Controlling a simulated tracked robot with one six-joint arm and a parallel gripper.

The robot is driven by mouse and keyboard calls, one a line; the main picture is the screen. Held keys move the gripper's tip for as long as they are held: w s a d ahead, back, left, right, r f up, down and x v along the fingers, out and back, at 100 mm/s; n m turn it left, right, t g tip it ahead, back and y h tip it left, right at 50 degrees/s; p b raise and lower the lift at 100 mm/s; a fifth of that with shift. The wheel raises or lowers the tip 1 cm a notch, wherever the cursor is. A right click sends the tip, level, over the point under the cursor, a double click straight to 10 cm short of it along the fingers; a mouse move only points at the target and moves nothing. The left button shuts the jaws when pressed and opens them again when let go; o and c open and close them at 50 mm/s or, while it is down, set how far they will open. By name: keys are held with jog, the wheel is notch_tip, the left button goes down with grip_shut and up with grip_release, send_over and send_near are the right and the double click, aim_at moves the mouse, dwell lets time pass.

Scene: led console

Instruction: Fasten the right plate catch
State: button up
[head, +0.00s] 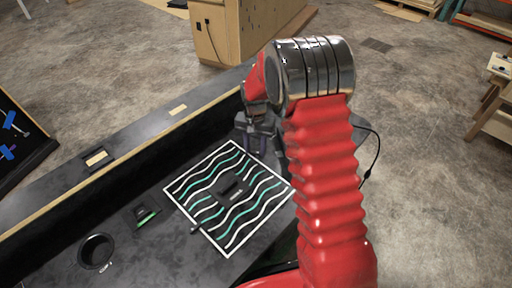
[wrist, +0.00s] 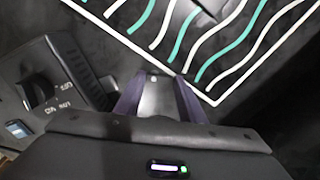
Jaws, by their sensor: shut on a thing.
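The dark plate (head: 232,190) with white and green wavy lines and a white border lies on the console; its corner and border (wrist: 215,103) also show in the wrist view. My gripper (head: 262,150) reaches down at the plate's upper right edge. In the wrist view its two purplish fingers (wrist: 158,92) stand just outside the white border, shut on a grey piece (wrist: 157,100) that appears to be the right catch. The fingers hide much of it, and I cannot tell its position. A small dark catch (head: 196,229) sits at the opposite, lower left edge.
In the wrist view a dark switch box (wrist: 45,95) with ON/OFF lettering stands close left of my fingers. The console (head: 155,260) also carries a round opening (head: 96,251) and a small green-lit unit (head: 146,217). A raised ledge (head: 140,142) runs along its back.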

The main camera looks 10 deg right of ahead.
aim_at(256, 153)
jog(key=n, duration=0.6)
jog(key=shift+s+a+r+n, duration=0.1)
jog(key=shift+s+a+n, duration=0.05)
jog(key=shift+n, duration=0.15)
jog(key=n, duration=0.6)
jog(key=shift+s, duration=0.2)
jog(key=o, duration=1)
jog(key=shift+s, duration=0.1)
jog(key=shift+o, duration=0.2)
notch_tip(256, 153, up, 14)
jog(key=shift+f, duration=0.2)
